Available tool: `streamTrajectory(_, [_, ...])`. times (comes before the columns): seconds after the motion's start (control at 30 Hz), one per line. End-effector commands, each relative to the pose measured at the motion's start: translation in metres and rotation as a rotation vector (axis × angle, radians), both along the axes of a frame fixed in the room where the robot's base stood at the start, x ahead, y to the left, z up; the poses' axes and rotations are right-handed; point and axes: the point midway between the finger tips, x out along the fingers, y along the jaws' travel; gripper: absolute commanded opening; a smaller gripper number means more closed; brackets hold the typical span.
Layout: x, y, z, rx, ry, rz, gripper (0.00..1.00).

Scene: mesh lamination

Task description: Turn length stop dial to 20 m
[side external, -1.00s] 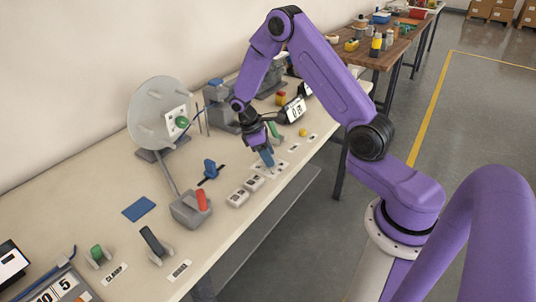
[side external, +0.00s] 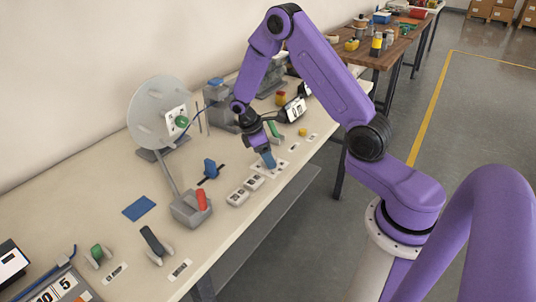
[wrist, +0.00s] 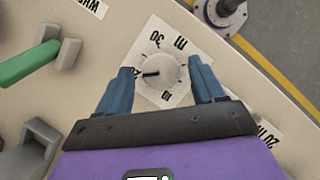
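The length stop dial (wrist: 166,66) is a pale round knob on a white square plate in the wrist view. Printed marks around it read 30, m and 10, upside down. Another mark at the left is partly hidden by a finger. The knob's black pointer line points left, toward that mark. My gripper (wrist: 160,68) is open, with one blue finger on each side of the knob. A gap shows between the fingers and the knob. In the side view my gripper (side external: 268,159) is low over the bench front and hides the dial.
A green-handled lever (wrist: 30,64) stands left of the dial in the wrist view.

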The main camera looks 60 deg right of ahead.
Motion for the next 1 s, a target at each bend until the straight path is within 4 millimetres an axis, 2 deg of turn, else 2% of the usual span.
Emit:
streamTrajectory(0.27, [-0.001,0.0,0.0,0.0,0.004,-0.002,0.68])
streamTrajectory(0.43, [0.003,0.002,0.01,-0.001,0.002,-0.002,0.68])
streamTrajectory(0.57, [0.009,0.009,0.031,0.0,-0.002,-0.001,0.68])
streamTrajectory(1.0, [0.034,0.034,0.116,0.0,-0.002,-0.001,0.68])
